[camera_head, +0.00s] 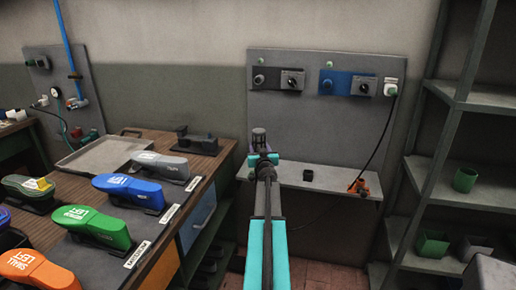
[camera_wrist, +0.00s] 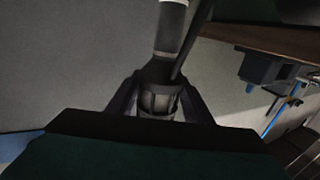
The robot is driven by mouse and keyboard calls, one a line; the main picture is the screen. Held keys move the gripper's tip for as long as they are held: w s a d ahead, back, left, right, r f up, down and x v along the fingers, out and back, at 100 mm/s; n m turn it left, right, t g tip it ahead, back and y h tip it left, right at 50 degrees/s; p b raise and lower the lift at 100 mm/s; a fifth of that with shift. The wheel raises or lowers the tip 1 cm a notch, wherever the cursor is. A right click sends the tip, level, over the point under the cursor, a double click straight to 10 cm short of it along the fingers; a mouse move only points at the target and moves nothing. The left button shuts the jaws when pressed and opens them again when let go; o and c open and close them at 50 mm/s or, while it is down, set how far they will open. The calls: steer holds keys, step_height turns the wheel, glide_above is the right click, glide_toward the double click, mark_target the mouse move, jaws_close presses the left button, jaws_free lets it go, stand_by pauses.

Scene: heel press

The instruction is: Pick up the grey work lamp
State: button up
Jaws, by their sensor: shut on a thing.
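The grey work lamp (camera_head: 258,137) stands out above my gripper (camera_head: 263,160) in the head view, in front of the grey back panel. In the wrist view its grey body with a pale ring (camera_wrist: 172,22) rises from between the two dark fingers of my gripper (camera_wrist: 158,102). The fingers are shut on its darker lower part. A dark rod or cord runs beside it. My gripper hides the lower end of the lamp in the head view, so I cannot tell whether it touches the grey wall shelf (camera_head: 327,185).
A small black holder (camera_head: 308,176) and an orange corded tool (camera_head: 359,187) sit on the wall shelf. The workbench at left carries a grey tray (camera_head: 97,157) and several coloured shoe forms, including a blue one (camera_head: 128,188). A metal rack (camera_head: 447,182) stands at right.

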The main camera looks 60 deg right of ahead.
mark_target(260, 135)
steer(key=shift+r+p, duration=1)
steer(key=shift+r, duration=0.75)
steer(key=s+d+v, duration=0.1)
steer(key=v, duration=0.7)
steer(key=s+r+p+v, duration=0.1)
steer(key=v, duration=0.6)
steer(key=shift+s+r+p, duration=0.25)
steer(key=shift+p, duration=0.05)
steer(key=shift+d, duration=0.1)
steer(key=x, duration=0.5)
steer(key=w+a+r+p+x, duration=0.1)
steer(key=x, duration=0.4)
steer(key=w+r+p+x, duration=0.1)
steer(key=x, duration=0.4)
steer(key=shift+w, duration=0.2)
steer(key=shift+w+a, duration=0.15)
